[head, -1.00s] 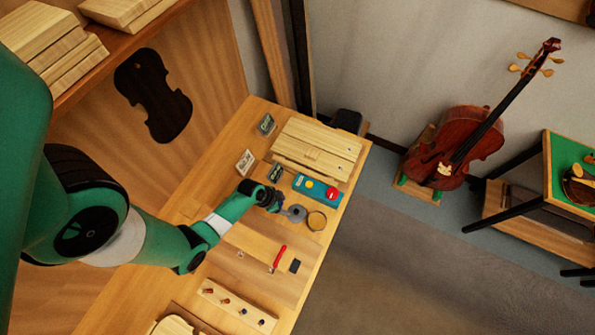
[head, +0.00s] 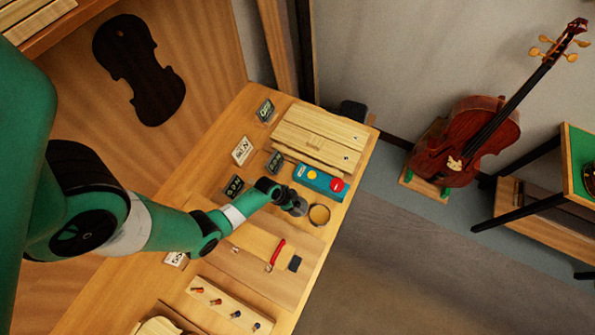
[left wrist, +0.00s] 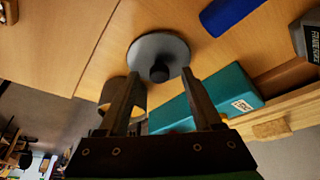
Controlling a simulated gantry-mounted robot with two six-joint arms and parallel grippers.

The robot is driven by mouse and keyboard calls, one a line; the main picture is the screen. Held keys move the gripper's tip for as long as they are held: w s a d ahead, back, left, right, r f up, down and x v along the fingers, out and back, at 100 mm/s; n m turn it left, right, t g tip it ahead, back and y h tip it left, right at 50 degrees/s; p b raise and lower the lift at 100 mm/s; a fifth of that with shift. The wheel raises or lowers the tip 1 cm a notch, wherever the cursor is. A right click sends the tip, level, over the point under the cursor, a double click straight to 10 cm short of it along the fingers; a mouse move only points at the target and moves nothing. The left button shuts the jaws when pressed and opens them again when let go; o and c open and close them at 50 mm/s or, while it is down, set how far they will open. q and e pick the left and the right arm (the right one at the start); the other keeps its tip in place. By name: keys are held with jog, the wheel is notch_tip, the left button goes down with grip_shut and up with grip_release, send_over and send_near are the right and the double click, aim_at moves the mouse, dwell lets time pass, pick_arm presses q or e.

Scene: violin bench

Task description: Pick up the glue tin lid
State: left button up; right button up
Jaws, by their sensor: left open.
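The glue tin lid is a flat grey disc with a black knob, seen in the left wrist view (left wrist: 158,47). In the head view the lid (head: 301,208) lies near the bench's front edge, partly hidden by my left gripper (head: 291,202). In the left wrist view my left gripper (left wrist: 158,80) is open, with the knob in line between its two fingertips. I cannot tell whether the fingers touch it. The round open tin (head: 319,224) stands just right of the lid; one finger partly hides it in the left wrist view. My right gripper is not in view.
A teal box (head: 313,181) with a red button lies close behind the lid. A blue rod (left wrist: 230,12) shows in the left wrist view. Pale wooden boards (head: 318,135) lie at the back. A red-handled tool (head: 277,252) and a peg rack (head: 228,305) are nearer.

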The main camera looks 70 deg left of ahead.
aim_at(296, 204)
pick_arm(q)
grip_shut()
dwell(0.3)
notch_tip(296, 204, up, 10)
jog(key=p, duration=0.8)
